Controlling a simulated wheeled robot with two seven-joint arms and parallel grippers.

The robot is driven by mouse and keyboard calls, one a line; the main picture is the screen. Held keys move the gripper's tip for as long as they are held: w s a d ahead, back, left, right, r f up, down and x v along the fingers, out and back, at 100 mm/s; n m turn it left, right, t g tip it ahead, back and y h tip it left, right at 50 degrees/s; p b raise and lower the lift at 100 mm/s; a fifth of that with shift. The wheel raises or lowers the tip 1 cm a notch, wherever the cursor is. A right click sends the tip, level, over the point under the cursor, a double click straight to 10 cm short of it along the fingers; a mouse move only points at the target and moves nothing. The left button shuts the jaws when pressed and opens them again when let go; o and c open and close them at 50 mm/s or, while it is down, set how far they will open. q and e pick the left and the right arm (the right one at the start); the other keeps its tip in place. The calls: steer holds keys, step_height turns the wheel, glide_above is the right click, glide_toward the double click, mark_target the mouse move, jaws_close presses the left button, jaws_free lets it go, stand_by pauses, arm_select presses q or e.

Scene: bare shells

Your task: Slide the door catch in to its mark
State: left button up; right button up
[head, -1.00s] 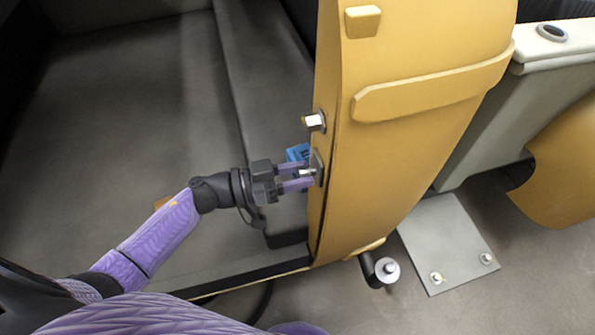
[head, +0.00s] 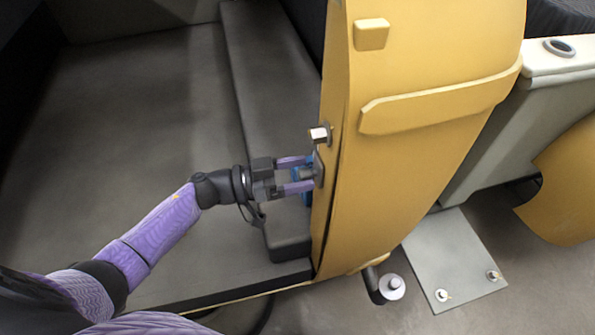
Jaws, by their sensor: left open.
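The yellow door (head: 425,120) stands upright, its narrow edge facing left. On that edge is a dark plate (head: 318,168) with a small metal catch (head: 306,174) sticking out to the left. My left gripper (head: 303,174) is open at the plate, one finger above the catch and one below it, with gaps visible between. The fingertips are close to the plate; I cannot tell if they touch it. The fingers partly hide the catch, and I cannot make out its mark. My right gripper is not in view.
A metal block (head: 319,135) projects from the door edge just above the plate. A blue piece (head: 307,197) shows behind the fingers. A grey step (head: 265,75) runs behind the gripper. Open grey floor (head: 140,130) lies to the left.

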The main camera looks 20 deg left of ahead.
arm_select(q)
steer(key=v, duration=1)
